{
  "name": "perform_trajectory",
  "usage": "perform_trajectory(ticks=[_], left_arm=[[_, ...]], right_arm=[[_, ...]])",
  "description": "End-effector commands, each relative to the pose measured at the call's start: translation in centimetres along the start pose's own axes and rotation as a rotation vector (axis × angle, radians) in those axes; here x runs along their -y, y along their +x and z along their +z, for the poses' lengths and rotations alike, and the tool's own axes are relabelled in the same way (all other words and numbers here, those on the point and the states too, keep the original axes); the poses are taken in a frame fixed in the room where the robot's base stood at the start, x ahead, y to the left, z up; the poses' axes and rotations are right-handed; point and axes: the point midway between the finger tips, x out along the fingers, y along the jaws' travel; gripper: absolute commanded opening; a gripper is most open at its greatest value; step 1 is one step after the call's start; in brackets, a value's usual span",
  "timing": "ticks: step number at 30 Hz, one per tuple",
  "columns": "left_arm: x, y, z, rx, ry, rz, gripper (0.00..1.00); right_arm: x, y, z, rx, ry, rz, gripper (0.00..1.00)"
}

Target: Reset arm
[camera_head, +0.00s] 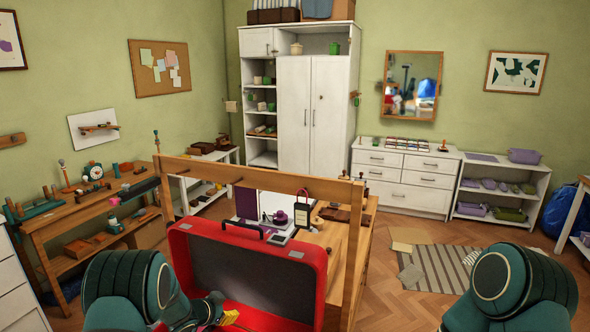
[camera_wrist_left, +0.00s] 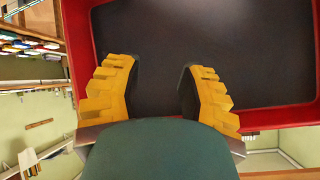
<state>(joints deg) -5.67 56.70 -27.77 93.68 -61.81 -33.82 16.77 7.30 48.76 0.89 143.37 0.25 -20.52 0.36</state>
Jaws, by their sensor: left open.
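My left gripper (camera_wrist_left: 158,95) is open, with its two yellow fingers spread and nothing between them in the left wrist view. In the head view a yellow part of it (camera_head: 230,316) shows at the bottom, in front of the open red suitcase. The suitcase (camera_head: 320,252) has a dark lining and a black handle, and its lid stands raised. In the left wrist view the red rim (camera_wrist_left: 78,50) and dark lining fill the space beyond the fingers. My right arm shows at the lower right of the head view, but its gripper is out of frame.
A wooden desk (camera_head: 345,240) behind the suitcase holds a purple book, a purple hat and a tag-like item. A wooden workbench (camera_head: 85,208) stands at the left. White cabinets line the back wall. A striped rug (camera_head: 440,268) lies on open floor at the right.

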Motion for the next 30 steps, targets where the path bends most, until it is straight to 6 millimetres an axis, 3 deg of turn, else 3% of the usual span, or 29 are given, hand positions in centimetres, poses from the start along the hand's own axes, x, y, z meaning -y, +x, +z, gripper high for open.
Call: perform_trajectory(ticks=[1,6,12,15,18,21,30], left_arm=[[-2.8,0.2,3.1,0.033,-0.129,0.002,0.39],[-12.2,-1.3,9.9,0.181,-0.495,0.016,0.39],[-23.4,-5.8,15.4,0.409,-0.811,0.066,0.39],[-27.7,-8.3,17.0,0.513,-0.911,0.092,0.39],[-30.6,-10.4,17.9,0.588,-0.973,0.110,0.39],[-32.1,-11.7,18.3,0.632,-1.006,0.120,0.39],[-32.6,-12.2,18.4,0.648,-1.017,0.123,0.39]], right_arm=[[-0.4,1.2,0.0,-0.003,0.001,0.000,0.47],[-1.1,3.0,-0.1,-0.010,0.003,0.001,0.47],[-1.8,4.9,-0.2,-0.017,0.005,0.002,0.47],[-2.1,5.5,-0.2,-0.020,0.006,0.002,0.47],[-2.2,5.9,-0.2,-0.022,0.006,0.002,0.47],[-2.3,6.1,-0.2,-0.023,0.007,0.002,0.47],[-2.3,6.0,-0.3,-0.024,0.006,0.002,0.47]])
